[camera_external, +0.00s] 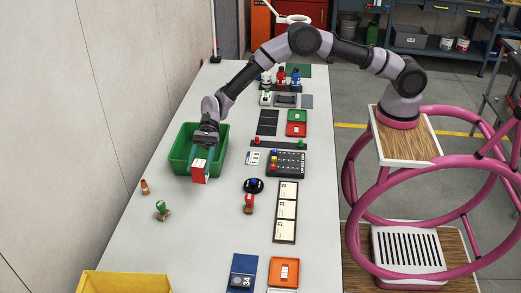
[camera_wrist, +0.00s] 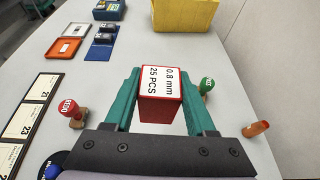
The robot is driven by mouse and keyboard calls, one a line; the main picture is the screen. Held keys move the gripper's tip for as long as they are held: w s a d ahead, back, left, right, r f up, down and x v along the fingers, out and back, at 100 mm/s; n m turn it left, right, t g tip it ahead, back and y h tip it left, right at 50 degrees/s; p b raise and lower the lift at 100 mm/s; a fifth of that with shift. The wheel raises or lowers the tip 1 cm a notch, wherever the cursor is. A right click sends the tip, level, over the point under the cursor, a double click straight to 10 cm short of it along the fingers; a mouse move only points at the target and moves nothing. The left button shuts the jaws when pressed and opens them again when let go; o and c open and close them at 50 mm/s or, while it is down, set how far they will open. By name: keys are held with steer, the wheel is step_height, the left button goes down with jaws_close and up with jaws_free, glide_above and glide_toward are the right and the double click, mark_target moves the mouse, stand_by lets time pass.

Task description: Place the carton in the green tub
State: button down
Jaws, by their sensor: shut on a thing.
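The carton (camera_external: 199,172) is a small red box with a white label. In the wrist view the carton (camera_wrist: 161,82) reads "0.8 mm 25 PCS". My gripper (camera_external: 203,158) is shut on it, with a teal finger on either side; the gripper (camera_wrist: 160,95) also shows in the wrist view. The green tub (camera_external: 178,164) stands on the table at the left, below and behind the gripper. In the external view the carton overlaps the tub's near wall; its exact height over the rim is hard to tell. The tub is not visible in the wrist view.
A red stamp (camera_external: 249,203) and black ink pad (camera_external: 253,185) are to the right. A yellow bin (camera_external: 125,282) is at the near edge. Bare table lies between.

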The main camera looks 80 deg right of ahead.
steer(key=w+d+m+t+h, duration=0.1)
steer(key=w+d+m+t, duration=0.15)
steer(key=d, duration=0.75)
steer(key=w+d+m+t, duration=0.15)
steer(key=w+d, duration=0.25)
steer(key=d, duration=0.5)
steer(key=shift+s+d+f, duration=0.1)
steer(key=shift+d+f, duration=0.1)
steer(key=shift+f, duration=2.2)
steer(key=shift+s+d+f, duration=0.1)
steer(key=shift+d+f, duration=0.1)
steer(key=shift+f, duration=2.15)
steer(key=shift+f, duration=0.2)
steer(key=shift+c, duration=1.1)
jaws_free()
steer(key=shift+r, duration=0.15)
